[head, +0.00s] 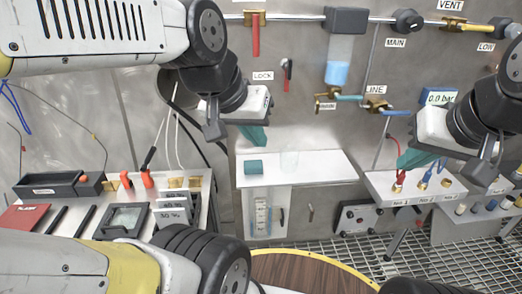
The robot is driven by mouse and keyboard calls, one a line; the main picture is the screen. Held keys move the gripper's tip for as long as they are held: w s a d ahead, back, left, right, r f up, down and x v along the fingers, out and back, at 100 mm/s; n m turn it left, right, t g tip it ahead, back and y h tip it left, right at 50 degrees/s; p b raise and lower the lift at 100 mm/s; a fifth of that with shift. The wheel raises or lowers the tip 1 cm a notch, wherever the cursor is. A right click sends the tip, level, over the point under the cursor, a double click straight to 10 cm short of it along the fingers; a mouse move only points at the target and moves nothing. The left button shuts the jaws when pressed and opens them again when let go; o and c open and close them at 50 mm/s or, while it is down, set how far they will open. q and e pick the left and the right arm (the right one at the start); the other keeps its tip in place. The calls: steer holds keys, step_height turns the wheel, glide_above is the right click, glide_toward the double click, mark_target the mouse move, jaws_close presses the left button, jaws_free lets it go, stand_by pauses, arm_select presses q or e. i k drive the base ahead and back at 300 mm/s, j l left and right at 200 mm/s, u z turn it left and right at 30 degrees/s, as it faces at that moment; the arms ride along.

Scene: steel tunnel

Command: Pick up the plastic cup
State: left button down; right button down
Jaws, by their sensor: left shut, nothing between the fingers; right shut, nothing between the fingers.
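My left gripper (253,136) is shut and empty, with teal fingertips pointing down. It appears above and to the left of the cup in the picture, apart from it. My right gripper (408,160) is shut and empty over the small stand at the right, well away from the cup.
Valves, pipes and a tank with blue liquid (337,72) are on the wall above. A stand with coloured connectors (423,184) is at right. A bench with trays (60,184) is at left.

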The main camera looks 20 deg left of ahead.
mark_target(289, 160)
steer(key=u, duration=0.35)
steer(key=j+z, duration=0.1)
steer(key=j, duration=0.4)
steer(key=k+j+z, duration=0.1)
steer(key=j, duration=0.35)
steer(key=k+j+z, duration=0.1)
steer(key=j, duration=0.4)
steer(key=k, duration=0.05)
